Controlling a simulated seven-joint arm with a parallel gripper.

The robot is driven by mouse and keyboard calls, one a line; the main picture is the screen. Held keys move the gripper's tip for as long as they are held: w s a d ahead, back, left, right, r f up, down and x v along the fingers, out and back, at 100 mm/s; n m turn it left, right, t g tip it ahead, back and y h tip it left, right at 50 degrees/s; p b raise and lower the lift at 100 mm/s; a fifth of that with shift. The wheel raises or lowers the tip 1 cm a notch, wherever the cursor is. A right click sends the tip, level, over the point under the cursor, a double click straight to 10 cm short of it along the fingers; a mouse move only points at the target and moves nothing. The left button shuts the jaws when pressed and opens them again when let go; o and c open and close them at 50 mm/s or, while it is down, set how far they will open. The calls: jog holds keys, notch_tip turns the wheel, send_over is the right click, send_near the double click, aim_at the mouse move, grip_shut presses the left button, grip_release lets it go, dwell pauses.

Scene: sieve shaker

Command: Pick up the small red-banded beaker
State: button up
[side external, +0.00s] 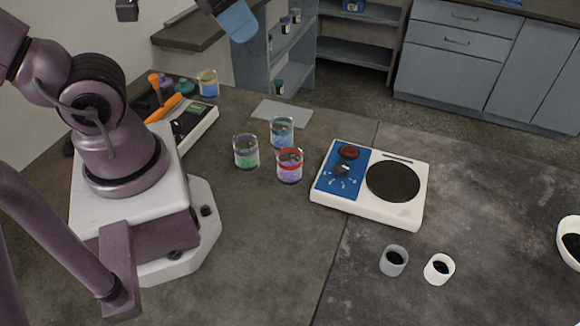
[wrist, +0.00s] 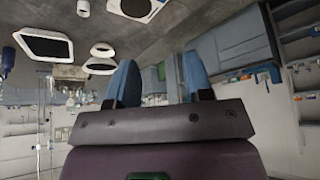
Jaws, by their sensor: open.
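The small red-banded beaker (side external: 289,166) stands upright on the dark bench in the side external view. It is clear glass with a red band near the rim and purplish contents. My gripper shows in part at the top edge there, with a blue finger (side external: 236,20) high above and left of the beaker, well apart from it. In the wrist view my gripper (wrist: 160,80) has its two blue fingers spread with nothing between them. The wrist view looks out at the room and does not show the beaker clearly.
A green-banded beaker (side external: 246,153) and a teal-banded beaker (side external: 282,132) stand close to the red-banded one. A white shaker (side external: 368,212) with a blue panel is just right. A yellow-banded beaker (side external: 208,84) stands farther back. Two small cups (side external: 394,262) are in front.

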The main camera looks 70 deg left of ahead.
jog(key=o, duration=0.6)
jog(key=shift+c, duration=0.2)
